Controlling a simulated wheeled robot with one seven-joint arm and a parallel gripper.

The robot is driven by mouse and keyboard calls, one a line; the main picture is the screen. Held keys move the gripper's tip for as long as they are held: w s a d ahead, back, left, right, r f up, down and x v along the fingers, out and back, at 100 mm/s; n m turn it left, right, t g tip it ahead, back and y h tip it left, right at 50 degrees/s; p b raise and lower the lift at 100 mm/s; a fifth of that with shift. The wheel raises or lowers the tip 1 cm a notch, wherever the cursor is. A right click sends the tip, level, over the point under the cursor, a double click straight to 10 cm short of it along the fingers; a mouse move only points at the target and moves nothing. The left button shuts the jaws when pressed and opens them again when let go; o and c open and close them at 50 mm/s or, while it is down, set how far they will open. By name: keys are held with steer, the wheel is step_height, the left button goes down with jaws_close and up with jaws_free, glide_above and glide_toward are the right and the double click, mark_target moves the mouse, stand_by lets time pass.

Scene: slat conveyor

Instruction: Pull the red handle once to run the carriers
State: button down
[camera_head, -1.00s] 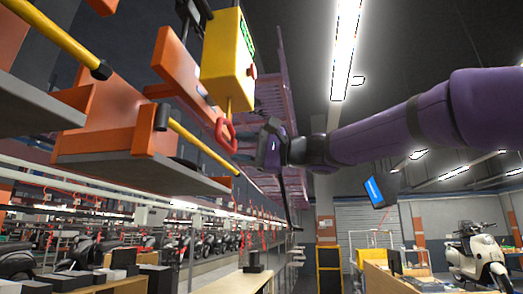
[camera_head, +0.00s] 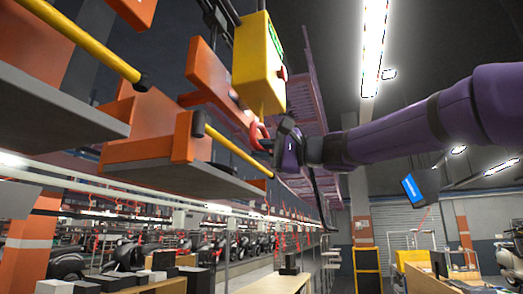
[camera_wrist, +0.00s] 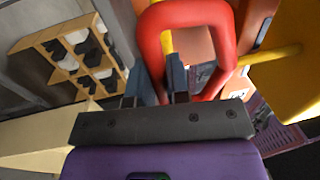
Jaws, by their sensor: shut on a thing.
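The red handle (camera_head: 258,133) is a loop hanging just below a yellow box (camera_head: 258,62) in the head view. My gripper (camera_head: 270,145) comes in from the right and is shut on the handle. In the wrist view the red loop (camera_wrist: 222,40) is large at the top, with a yellow rod running into it. My gripper's dark fingers (camera_wrist: 155,85) are at the lower left side of the loop. The exact contact is partly hidden. Orange carriers (camera_head: 150,145) with grey plates and yellow bars hang at the left.
A blue screen (camera_head: 412,190) hangs at right. Scooters (camera_head: 512,262) and shelving stand below and behind. The space under my arm is open.

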step_height(320, 180, down, 6)
stand_by(0.6)
steer(key=shift+r, duration=3.05)
steer(key=c, duration=1.1)
jaws_free()
steer(key=shift+v, duration=4.55)
